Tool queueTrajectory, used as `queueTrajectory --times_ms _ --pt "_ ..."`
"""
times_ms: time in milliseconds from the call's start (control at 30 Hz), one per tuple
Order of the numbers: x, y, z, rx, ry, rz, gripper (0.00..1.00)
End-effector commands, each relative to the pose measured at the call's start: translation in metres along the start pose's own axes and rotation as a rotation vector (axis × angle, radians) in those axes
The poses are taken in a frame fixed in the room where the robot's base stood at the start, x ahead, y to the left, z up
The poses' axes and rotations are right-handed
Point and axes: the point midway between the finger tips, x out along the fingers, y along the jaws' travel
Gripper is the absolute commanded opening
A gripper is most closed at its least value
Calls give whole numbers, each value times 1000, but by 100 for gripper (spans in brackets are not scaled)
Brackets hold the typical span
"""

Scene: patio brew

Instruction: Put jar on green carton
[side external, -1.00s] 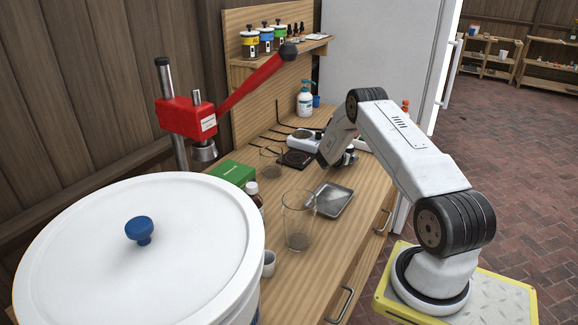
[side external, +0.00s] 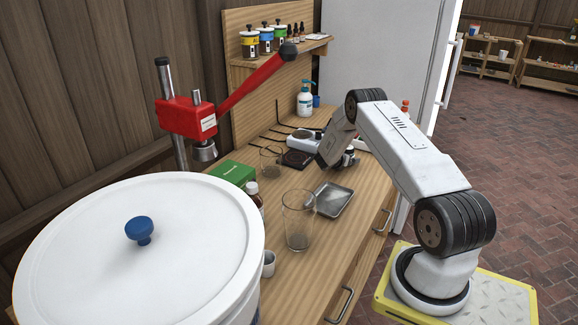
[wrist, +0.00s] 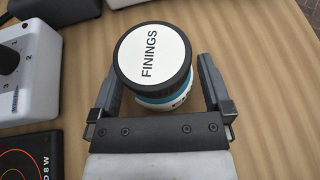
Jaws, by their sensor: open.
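A jar (wrist: 152,62) with a black-rimmed white lid reading FININGS stands upright on the wooden bench in the wrist view. My gripper (wrist: 155,78) is open, with one finger on each side of the jar; I cannot tell whether the fingers touch it. In the side view my gripper's end is mostly hidden behind my wrist, and a small part of the jar (side external: 349,157) shows beside it. The green carton (side external: 233,173) lies on the bench to the left, partly hidden behind the big white lidded bucket.
A glass beaker (side external: 298,222), a metal tray (side external: 334,200), a small bottle (side external: 252,190) and a white cup (side external: 268,263) stand between my gripper and the white bucket (side external: 80,240). A red lever press (side external: 187,118) rises behind the carton. A black hot plate (wrist: 28,157) is close left of the jar.

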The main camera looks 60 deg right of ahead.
Motion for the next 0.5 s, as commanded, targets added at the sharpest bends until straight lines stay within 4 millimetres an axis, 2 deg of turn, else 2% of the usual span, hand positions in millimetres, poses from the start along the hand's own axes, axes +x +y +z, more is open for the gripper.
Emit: queueTrajectory --times_ms 267,500 --pt "-20 1 1 0 -1 2 100" --pt "-50 3 1 0 -1 3 100"
